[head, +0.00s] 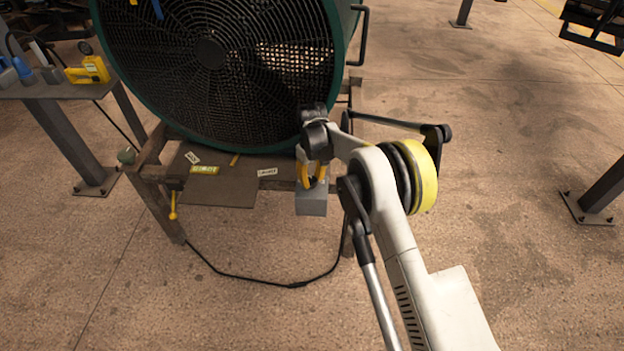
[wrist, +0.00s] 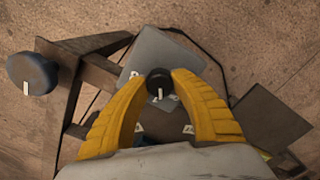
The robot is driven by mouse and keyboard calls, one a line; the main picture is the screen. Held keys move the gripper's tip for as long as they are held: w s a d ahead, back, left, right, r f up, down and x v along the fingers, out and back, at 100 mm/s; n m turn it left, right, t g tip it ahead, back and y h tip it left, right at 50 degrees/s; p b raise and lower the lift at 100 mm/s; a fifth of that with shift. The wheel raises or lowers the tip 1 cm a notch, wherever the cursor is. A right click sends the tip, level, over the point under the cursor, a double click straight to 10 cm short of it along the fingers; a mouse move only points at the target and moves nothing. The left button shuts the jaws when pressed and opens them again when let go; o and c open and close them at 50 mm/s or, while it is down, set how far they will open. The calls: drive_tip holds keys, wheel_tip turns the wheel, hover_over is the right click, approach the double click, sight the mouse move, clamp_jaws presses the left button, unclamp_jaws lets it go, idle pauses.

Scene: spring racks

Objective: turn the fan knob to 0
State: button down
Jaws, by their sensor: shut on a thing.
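The fan knob (wrist: 159,79) is small, round and black with a white pointer mark, which points toward the bottom of the wrist view. It sits on a grey control box (wrist: 160,48), which also shows in the head view (head: 311,203) at the front of the fan's stand. My gripper (wrist: 161,82) has its yellow fingers on either side of the knob, shut on it. In the head view my gripper (head: 313,178) is over the box and hides the knob. Small white labels lie around the knob; their text is too small to read.
The large green fan (head: 210,60) stands behind the box on a brown frame (head: 150,165). A black cable (head: 270,283) lies on the floor. A table (head: 60,88) with a yellow tool (head: 92,70) is at left. The floor at right is mostly clear.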

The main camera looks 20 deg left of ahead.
sight(312, 179)
drive_tip(key=n, duration=0.5)
idle(0.6)
drive_tip(key=c, duration=1)
unclamp_jaws()
wheel_tip(312, 179, up, 12)
